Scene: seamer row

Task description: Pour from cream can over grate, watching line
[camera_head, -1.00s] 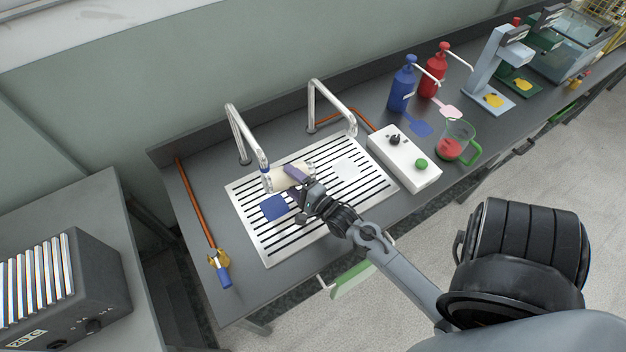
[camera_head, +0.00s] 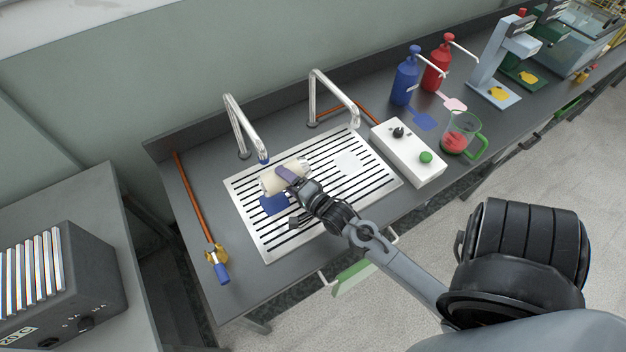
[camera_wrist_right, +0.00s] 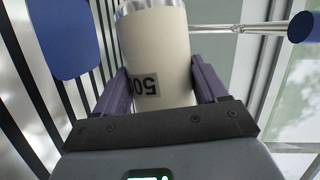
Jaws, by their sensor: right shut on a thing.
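The cream can (camera_head: 272,181) is held tilted, lying nearly on its side, above the slotted white grate (camera_head: 250,228). My right gripper (camera_head: 287,174) is shut around its body, with one purple finger showing across it. In the right wrist view the can (camera_wrist_right: 160,45) sits between both purple fingers of the gripper (camera_wrist_right: 160,85), and a dark printed label faces me. A fill line and the can's contents cannot be made out. No stream shows. My left gripper is not in view.
A white control box (camera_head: 407,152) and a jug with a green handle (camera_head: 459,137) stand to the right.

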